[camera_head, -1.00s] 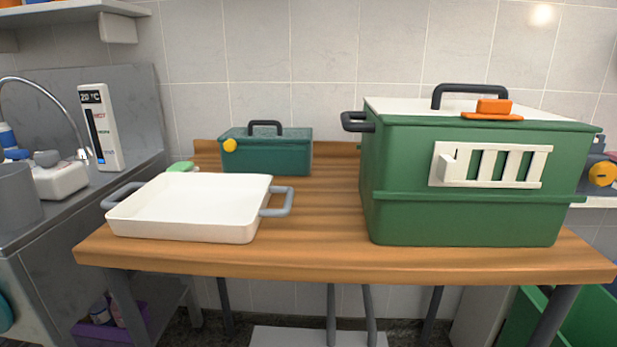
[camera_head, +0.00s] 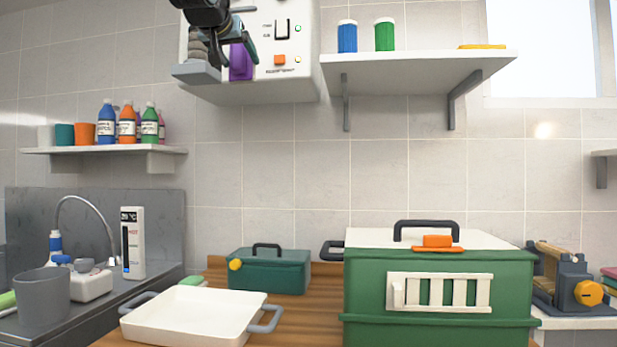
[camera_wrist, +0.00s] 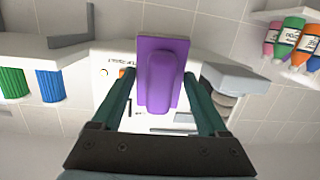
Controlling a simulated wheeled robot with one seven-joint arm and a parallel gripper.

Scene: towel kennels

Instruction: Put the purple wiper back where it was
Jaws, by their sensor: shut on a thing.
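The purple wiper (camera_head: 240,63) is high up in the head view, held by my gripper (camera_head: 226,48) in front of a white wall-mounted unit (camera_head: 305,45). In the wrist view the wiper (camera_wrist: 161,80) shows as a flat purple plate with a raised rounded grip. It lies between the two green fingers of my gripper (camera_wrist: 160,90). The exact contact of the fingers with the wiper is hard to see. A grey ledge (camera_head: 196,73) with stacked grey rounded pieces is at the unit's left side.
A white shelf (camera_head: 415,72) with a blue jar and a green jar is right of the unit. A lower shelf (camera_head: 105,150) with bottles is at left. Below stand a green bin (camera_head: 440,310), a white tray (camera_head: 190,312) and a teal box (camera_head: 270,272).

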